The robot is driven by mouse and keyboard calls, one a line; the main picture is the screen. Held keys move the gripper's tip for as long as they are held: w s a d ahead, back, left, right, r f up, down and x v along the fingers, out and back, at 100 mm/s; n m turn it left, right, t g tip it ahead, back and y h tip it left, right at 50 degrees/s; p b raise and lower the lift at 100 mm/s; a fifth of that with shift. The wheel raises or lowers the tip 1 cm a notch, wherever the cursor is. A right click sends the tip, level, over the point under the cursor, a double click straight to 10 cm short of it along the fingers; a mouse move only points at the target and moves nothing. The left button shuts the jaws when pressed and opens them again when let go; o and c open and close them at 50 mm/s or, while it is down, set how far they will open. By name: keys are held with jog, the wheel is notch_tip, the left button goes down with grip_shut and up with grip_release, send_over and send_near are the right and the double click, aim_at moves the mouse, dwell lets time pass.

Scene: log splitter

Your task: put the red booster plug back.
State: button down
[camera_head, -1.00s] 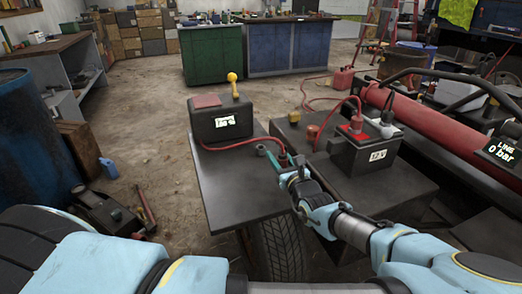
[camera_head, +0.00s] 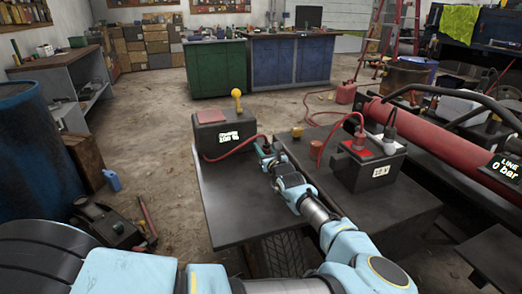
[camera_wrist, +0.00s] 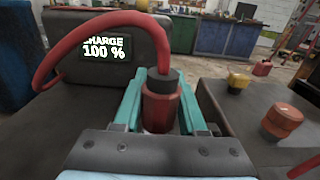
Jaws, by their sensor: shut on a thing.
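The red booster plug (camera_wrist: 160,104), with a black collar on top, stands about upright between the teal fingers of my gripper (camera_wrist: 162,112) in the wrist view. My gripper is shut on it. A red cable (camera_wrist: 88,32) loops from the plug to the dark booster box (camera_wrist: 62,70), whose screen reads CHARGE 100 %. In the head view my gripper (camera_head: 265,150) is just right of the booster box (camera_head: 211,139), over the dark shelf (camera_head: 235,205). The plug's lower end is hidden, so I cannot tell whether it is seated in anything.
Right of my gripper is a dark case with a yellow cap (camera_wrist: 238,80) and a red cap (camera_wrist: 282,121). Beyond it stands a dark box (camera_head: 364,172) with a red plug (camera_head: 358,141) and cable on top. A red cylinder (camera_head: 430,138) runs along the right.

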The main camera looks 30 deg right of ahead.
jog(key=shift+w, duration=0.3)
jog(key=shift+w+d+f, duration=0.1)
jog(key=shift+w+f, duration=0.1)
jog(key=shift+w, duration=0.85)
jog(key=shift+s+f+p, duration=0.15)
jog(key=shift+f+p, duration=0.15)
jog(key=shift+f, duration=0.45)
jog(key=shift+d+f+p, duration=0.1)
jog(key=shift+f+p, duration=0.1)
jog(key=shift+p, duration=0.35)
jog(key=shift+f, duration=0.4)
jog(key=shift+f, duration=0.1)
jog(key=shift+f, duration=0.15)
jog(key=shift+c, duration=2.3)
grip_release()
jog(key=shift+f+b, duration=0.1)
jog(key=shift+b, duration=0.55)
